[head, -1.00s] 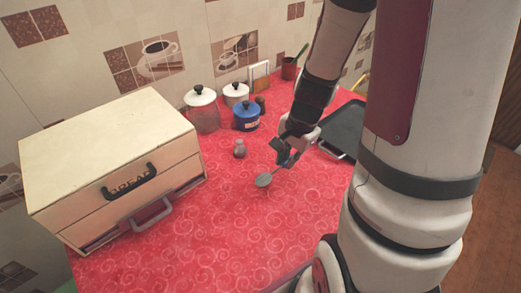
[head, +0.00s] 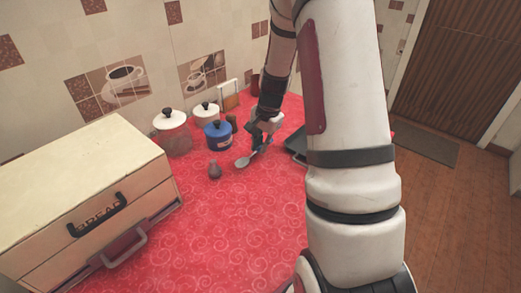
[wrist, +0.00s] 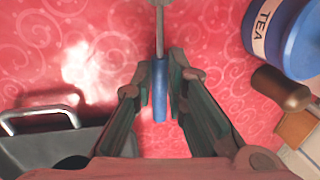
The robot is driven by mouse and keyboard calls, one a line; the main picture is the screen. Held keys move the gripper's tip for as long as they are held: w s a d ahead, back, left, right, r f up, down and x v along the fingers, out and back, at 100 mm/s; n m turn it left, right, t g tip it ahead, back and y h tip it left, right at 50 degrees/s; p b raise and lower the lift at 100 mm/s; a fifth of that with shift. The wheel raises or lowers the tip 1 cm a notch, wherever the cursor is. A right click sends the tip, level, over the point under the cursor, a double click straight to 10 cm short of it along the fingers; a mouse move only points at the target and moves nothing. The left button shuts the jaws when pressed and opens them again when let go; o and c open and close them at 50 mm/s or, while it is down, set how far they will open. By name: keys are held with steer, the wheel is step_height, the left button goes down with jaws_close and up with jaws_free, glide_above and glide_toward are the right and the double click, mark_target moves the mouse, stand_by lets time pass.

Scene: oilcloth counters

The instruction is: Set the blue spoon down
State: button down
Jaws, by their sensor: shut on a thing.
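The blue spoon has a grey metal bowl (head: 243,162) and a blue handle (wrist: 160,98). My gripper (head: 260,144) is over the red counter, with the spoon's bowl sticking out to its lower left in the head view. In the wrist view my gripper's fingers (wrist: 161,82) are on both sides of the blue handle and shut on it. The metal stem runs up out of the picture there. The spoon is low and close to the cloth; I cannot tell whether it touches.
A blue TEA canister (head: 219,136) stands left of my gripper, near two white-lidded jars (head: 173,133) (head: 206,113). A dark tray (wrist: 60,148) lies beside the gripper. A bread box (head: 90,205) fills the left. The front cloth is clear.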

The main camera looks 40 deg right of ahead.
steer(key=shift+f, duration=1.05)
steer(key=shift+f, duration=0.15)
steer(key=c, duration=1.6)
jaws_free()
